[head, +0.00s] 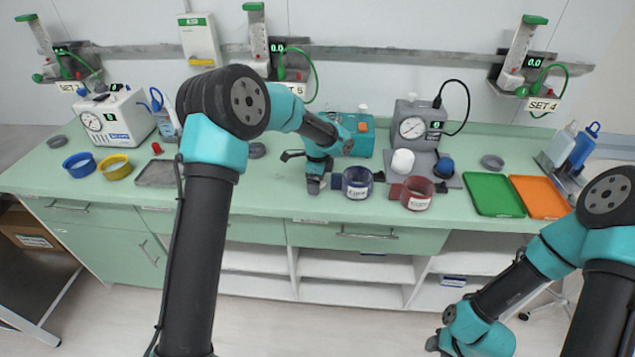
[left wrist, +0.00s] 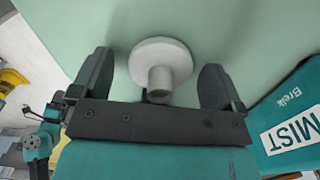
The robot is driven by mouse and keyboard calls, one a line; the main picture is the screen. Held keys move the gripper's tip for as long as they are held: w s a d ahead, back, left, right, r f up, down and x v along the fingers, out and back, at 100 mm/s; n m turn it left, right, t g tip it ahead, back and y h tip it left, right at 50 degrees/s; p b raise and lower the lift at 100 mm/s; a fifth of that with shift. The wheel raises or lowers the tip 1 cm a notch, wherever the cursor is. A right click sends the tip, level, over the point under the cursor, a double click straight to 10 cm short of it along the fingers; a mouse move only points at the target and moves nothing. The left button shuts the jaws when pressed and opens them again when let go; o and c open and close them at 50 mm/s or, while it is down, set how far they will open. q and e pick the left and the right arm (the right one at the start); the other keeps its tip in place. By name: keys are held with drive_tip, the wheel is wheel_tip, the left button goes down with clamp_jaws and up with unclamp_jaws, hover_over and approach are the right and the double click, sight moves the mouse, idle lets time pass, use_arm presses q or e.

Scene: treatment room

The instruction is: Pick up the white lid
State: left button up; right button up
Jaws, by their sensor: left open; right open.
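The white lid (left wrist: 168,55), a round disc with a knob facing the camera, lies on the green counter in the left wrist view. In the head view my left gripper (head: 316,186) is low over the counter, left of a blue-rimmed container, and I cannot make out the lid there. My right gripper (head: 436,343) is open and empty in front of the counter, low at the picture's bottom edge.
The blue labelled container (head: 357,188) stands close to the right of my left gripper. A red labelled container (head: 417,201), a green tray (head: 493,194) and an orange tray (head: 541,197) are farther right. A teal device (head: 358,143) stands behind. A grey tray (head: 156,173) lies left.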

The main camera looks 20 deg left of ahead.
use_arm(q)
drive_tip(key=c, duration=1)
drive_tip(key=shift+r, duration=0.15)
drive_tip(key=shift+r, duration=1.45)
drive_tip(key=shift+s+d+r, duration=0.1)
drive_tip(key=shift+s+r, duration=0.15)
drive_tip(key=s+d, duration=0.1)
drive_tip(key=s, duration=0.4)
drive_tip(key=s+d+r, duration=0.1)
drive_tip(key=s+d, duration=0.1)
drive_tip(key=s, duration=0.3)
drive_tip(key=s+d, duration=0.1)
drive_tip(key=s, duration=0.3)
drive_tip(key=shift+s+d+r, duration=0.15)
drive_tip(key=shift+s+d, duration=0.2)
drive_tip(key=shift+s, duration=0.05)
drive_tip(key=shift+w, duration=0.1)
